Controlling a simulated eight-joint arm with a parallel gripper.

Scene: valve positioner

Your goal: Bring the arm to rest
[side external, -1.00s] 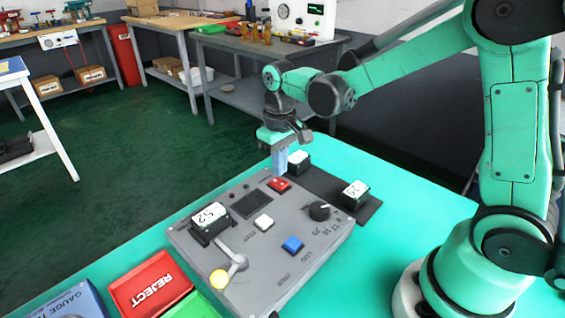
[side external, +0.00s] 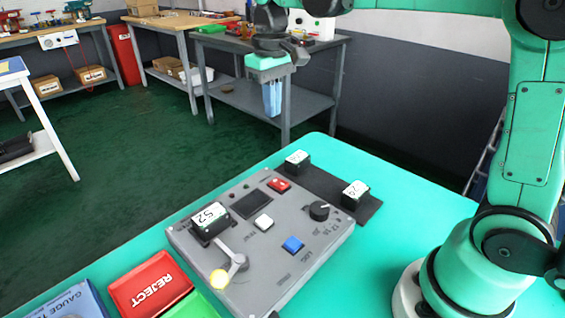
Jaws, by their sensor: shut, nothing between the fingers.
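My gripper (side external: 272,98) is shut and empty. It hangs in the air with its fingers pointing down, well above the far side of the teal table (side external: 400,195). It touches nothing. A black block labelled 52 (side external: 210,219) sits in a holder on the panel.
Two more labelled black blocks, one at the back (side external: 297,161) and one at the right (side external: 355,194), stand on a dark mat (side external: 325,184). A red REJECT tray (side external: 150,286), a green tray (side external: 197,306) and a blue gauge box (side external: 72,303) lie front left. The air around my gripper looks clear.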

